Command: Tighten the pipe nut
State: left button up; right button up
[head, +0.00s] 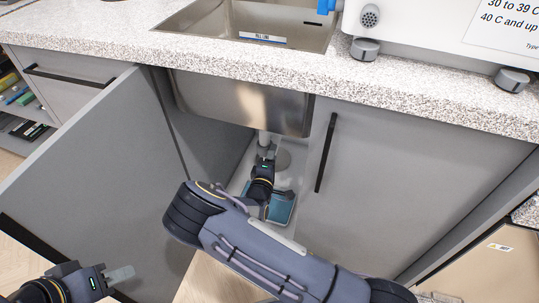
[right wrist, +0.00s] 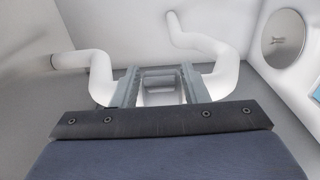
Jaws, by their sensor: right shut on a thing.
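The pipe nut (right wrist: 160,84) is a pale grey block-like piece between the two fingers in the right wrist view. White pipes (right wrist: 207,44) bend away on both sides of it. In the head view, my right gripper (head: 266,152) reaches into the open cabinet under the sink, at the grey drain pipe (head: 264,137). It is shut on the nut; its fingers (right wrist: 159,86) stand at either side. The nut is hidden in the head view.
The open cabinet door (head: 95,180) stands left of my right arm. A closed door (head: 400,185) with a black handle is on the right. The steel sink bowl (head: 240,105) hangs above the gripper. A teal object (head: 281,208) lies on the cabinet floor.

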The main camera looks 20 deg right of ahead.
jog(key=shift+w+d+n+t+y+p, duration=0.1)
jog(key=shift+d+n+t+y+p, duration=0.25)
jog(key=shift+n+y+p, duration=0.45)
jog(key=shift+w+d+n+t+y+p, duration=0.15)
jog(key=shift+n+t+y+p, duration=0.35)
jog(key=shift+y+p, duration=0.5)
jog(key=shift+w+d+n+t+y+p, duration=0.1)
jog(key=shift+d+n+t+y+p, duration=0.2)
jog(key=shift+n+y+p, duration=0.6)
jog(key=o, duration=0.7)
jog(key=shift+c, duration=0.2)
